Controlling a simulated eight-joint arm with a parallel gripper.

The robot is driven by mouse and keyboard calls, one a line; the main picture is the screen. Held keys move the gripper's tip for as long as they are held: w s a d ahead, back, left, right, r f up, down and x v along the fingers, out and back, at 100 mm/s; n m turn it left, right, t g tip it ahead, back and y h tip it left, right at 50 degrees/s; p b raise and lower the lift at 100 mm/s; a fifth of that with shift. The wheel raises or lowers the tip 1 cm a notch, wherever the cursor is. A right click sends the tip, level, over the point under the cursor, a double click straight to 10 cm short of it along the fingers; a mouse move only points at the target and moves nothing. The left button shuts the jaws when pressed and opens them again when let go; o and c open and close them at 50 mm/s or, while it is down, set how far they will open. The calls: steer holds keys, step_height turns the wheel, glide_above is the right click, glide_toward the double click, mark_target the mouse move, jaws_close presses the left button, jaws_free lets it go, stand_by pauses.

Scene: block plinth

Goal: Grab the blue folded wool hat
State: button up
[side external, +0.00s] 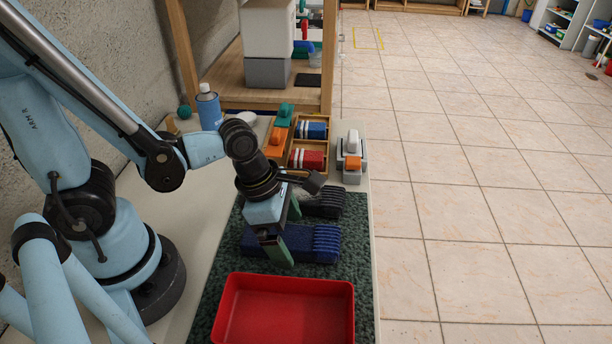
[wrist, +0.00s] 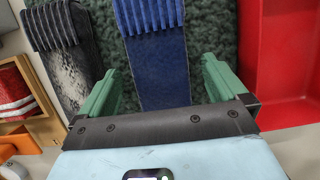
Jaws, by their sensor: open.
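The blue folded wool hat (side external: 312,243) lies on the dark green mat (side external: 226,262), its ribbed cuff towards the right. It also shows in the wrist view (wrist: 158,62), running between the two green fingers. My gripper (side external: 287,232) is open and empty, pointing down over the left-middle part of the hat. One finger is at the hat's near side, the other towards its far side. I cannot tell how far the tips reach down beside it. My gripper (wrist: 158,85) hides the hat's lower end in the wrist view.
A dark grey folded hat (side external: 320,203) lies just behind the blue one, and also in the wrist view (wrist: 62,60). A red tray (side external: 288,284) stands in front. Behind are a wooden box (side external: 325,147) with blue and red items, and a blue bottle (side external: 209,108).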

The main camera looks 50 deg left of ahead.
steer(key=shift+c, duration=0.3)
steer(key=c, duration=1.1)
steer(key=shift+r, duration=0.1)
